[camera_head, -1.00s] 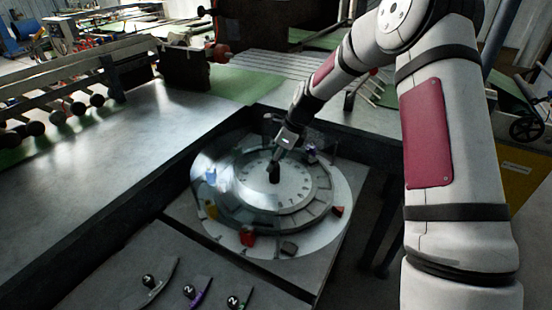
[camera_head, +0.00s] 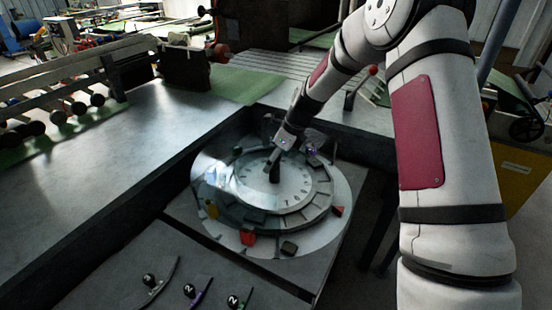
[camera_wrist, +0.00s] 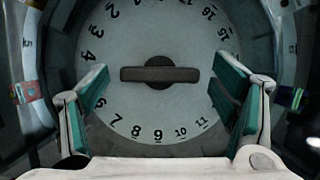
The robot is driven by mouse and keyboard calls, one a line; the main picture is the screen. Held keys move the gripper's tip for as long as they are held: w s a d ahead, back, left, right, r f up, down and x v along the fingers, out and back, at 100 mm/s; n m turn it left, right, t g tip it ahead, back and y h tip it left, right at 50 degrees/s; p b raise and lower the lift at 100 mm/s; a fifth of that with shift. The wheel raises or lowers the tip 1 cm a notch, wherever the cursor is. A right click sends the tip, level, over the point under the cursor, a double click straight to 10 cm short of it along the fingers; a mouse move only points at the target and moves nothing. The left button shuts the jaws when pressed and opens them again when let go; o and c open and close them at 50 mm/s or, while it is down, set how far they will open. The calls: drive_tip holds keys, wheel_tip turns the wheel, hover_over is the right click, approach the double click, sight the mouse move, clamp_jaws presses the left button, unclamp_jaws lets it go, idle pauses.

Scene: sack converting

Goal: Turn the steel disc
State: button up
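The steel disc (camera_head: 298,180) is a round pale dial with numbers around its rim, set within a grey segmented ring on a platform. It fills the middle of the wrist view (camera_wrist: 160,105), where a dark bar-shaped handle (camera_wrist: 160,74) lies level across its centre. My gripper (camera_head: 277,160) is over the disc, pointing down at the handle. In the wrist view my gripper (camera_wrist: 160,90) is open, with one green-padded finger on each side of the handle and a visible gap at both ends. Nothing is held.
Red (camera_head: 248,237), yellow (camera_head: 211,210) and dark (camera_head: 289,248) blocks stand around the ring. Several numbered curved pieces (camera_head: 196,293) lie on the near panel. The wide steel table (camera_head: 100,160) at left is mostly clear. A dark frame edge runs behind the platform.

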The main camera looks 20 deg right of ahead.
drive_tip(key=v, duration=1.2)
drive_tip(key=shift+w+a, duration=0.1)
idle(1.1)
